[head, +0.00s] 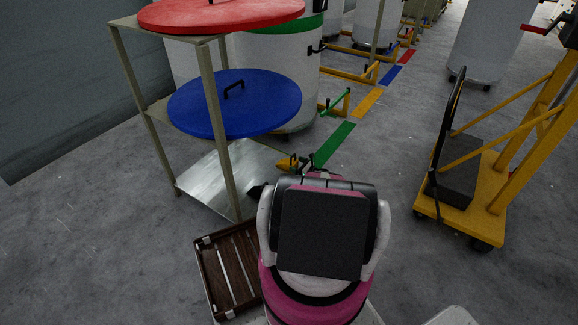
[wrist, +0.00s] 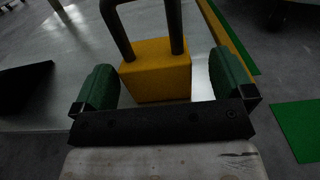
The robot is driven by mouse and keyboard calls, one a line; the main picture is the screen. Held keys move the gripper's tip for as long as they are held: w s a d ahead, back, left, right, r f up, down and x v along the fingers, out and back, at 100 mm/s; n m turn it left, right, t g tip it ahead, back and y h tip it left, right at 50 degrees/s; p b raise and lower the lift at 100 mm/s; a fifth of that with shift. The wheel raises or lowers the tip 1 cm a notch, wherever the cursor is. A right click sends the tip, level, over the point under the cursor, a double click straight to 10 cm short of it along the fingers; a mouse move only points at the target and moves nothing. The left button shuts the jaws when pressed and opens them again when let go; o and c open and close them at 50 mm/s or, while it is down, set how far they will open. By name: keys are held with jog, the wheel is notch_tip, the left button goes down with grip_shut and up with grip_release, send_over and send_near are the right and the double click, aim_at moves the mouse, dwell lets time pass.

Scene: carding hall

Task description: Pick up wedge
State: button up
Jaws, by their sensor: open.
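A yellow block with a dark loop handle, which I take to be the wedge (wrist: 155,78), stands on the shelf's metal bottom plate in the wrist view. In the head view the wedge (head: 286,163) shows as a small yellow shape tapering to the left. My gripper (wrist: 164,74) is open, with one green-padded finger on each side of the block. I cannot tell whether either pad touches it. In the head view my arm hides most of the gripper. A black, wedge-shaped piece (wrist: 24,86) lies to the left; it also shows in the head view (head: 256,190).
The shelf's posts (head: 219,130) and blue lid (head: 235,103) stand close on the left, with a red lid (head: 220,14) above. A brown slatted crate (head: 229,270) sits left of my base. A yellow cart (head: 464,203) stands right. Floor between arm and cart is clear.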

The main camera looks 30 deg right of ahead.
aim_at(287, 161)
jog(key=x, duration=0.4)
jog(key=shift+w+a, duration=0.1)
jog(key=shift+a, duration=0.3)
jog(key=shift+c, duration=0.3)
jog(key=c, duration=1)
jog(key=shift+c, duration=0.4)
jog(key=shift+r, duration=0.2)
